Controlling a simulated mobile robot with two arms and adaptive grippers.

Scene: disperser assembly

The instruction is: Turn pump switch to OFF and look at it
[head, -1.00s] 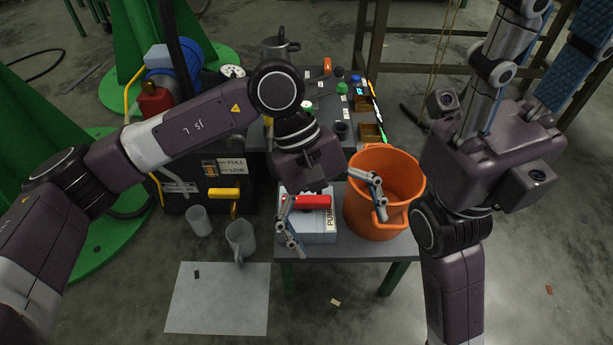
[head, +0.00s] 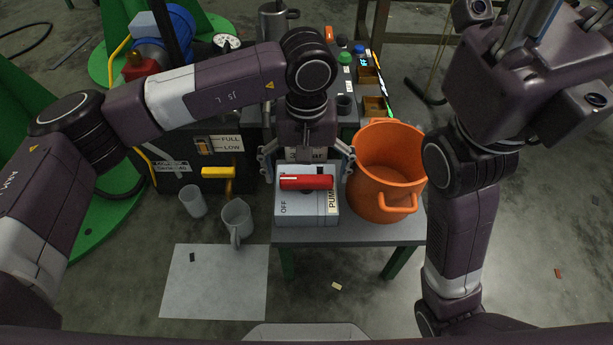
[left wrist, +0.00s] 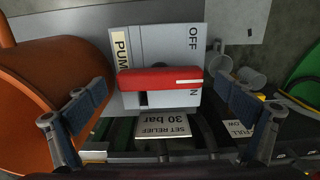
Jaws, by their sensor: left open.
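The pump switch is a grey box (head: 321,214) with a red bar handle (head: 307,183) on top, standing on the small table. The handle lies across the box, its white mark at the left end. In the left wrist view the handle (left wrist: 150,79) has its marked end near a partly hidden label ending in N, away from the OFF label (left wrist: 194,38). My left gripper (head: 306,160) is open, just behind the handle in the head view, its fingers spread wide on either side; nothing is between them.
An orange bucket (head: 385,165) stands close to the right of the switch box. A grey jug (head: 237,220) and a cup (head: 193,201) stand to the left, near a yellow handle (head: 218,172). A "SET RELIEF 30 bar" sign (left wrist: 164,125) is beside the box.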

